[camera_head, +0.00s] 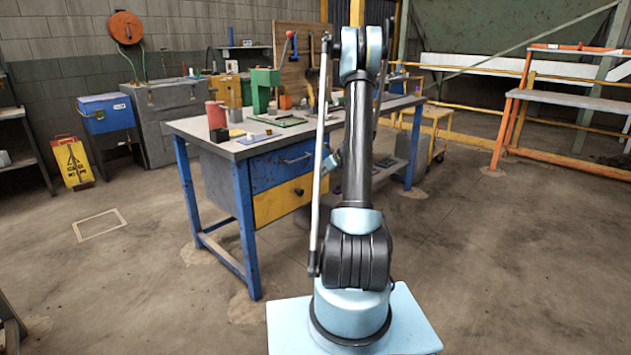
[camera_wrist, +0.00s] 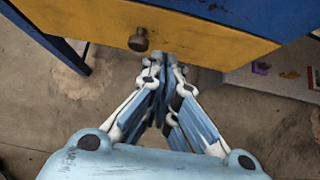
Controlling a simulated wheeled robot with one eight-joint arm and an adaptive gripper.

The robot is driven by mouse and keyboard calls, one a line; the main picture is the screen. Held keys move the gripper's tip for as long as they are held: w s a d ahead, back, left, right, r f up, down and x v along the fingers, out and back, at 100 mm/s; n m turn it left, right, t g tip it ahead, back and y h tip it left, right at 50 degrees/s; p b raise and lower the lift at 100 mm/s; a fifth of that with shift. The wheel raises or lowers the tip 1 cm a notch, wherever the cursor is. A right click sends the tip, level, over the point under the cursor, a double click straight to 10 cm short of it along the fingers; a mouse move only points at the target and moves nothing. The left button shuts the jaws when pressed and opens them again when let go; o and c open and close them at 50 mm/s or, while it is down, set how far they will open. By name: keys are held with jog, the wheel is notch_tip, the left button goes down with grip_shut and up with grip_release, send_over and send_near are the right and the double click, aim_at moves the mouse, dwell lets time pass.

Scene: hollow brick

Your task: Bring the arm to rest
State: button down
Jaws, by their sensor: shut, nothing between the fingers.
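My gripper (camera_wrist: 163,62) shows in the wrist view with its fingers together and nothing between them. Its tips are close to the lower edge of the yellow drawer (camera_wrist: 85,22), just right of the drawer's dark round knob (camera_wrist: 138,40). I cannot tell whether they touch the drawer. In the head view my arm stands upright in front of the workbench (camera_head: 200,127), and the gripper is mostly hidden behind it. The yellow drawer (camera_head: 275,203) sits under the blue drawer (camera_head: 270,173), and both look closed.
A blue box (camera_head: 106,112) and a yellow warning sign (camera_head: 73,163) are at the left. An orange rack (camera_head: 510,115) is at the right.

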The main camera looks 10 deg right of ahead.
jog(key=s+a+r+n+g+h, duration=0.1)
jog(key=s+a+r+n, duration=0.3)
jog(key=s, duration=0.5)
jog(key=s+a+r+n+g, duration=0.1)
jog(key=s+a+r+n, duration=0.1)
jog(key=s+r+n, duration=0.55)
jog(key=s+a+r+n+g+h, duration=0.1)
jog(key=s+a+r+n, duration=0.25)
jog(key=s, duration=0.75)
jog(key=s+f+n+g+h, duration=0.1)
jog(key=s+f+n, duration=0.2)
jog(key=s+n, duration=0.4)
jog(key=s+d+f+n+g+h, duration=0.1)
jog(key=s+n, duration=0.6)
jog(key=s, duration=1.6)
notch_tip(320, 180, down, 2)
jog(key=shift+h, duration=0.6)
jog(key=shift+d, duration=0.1)
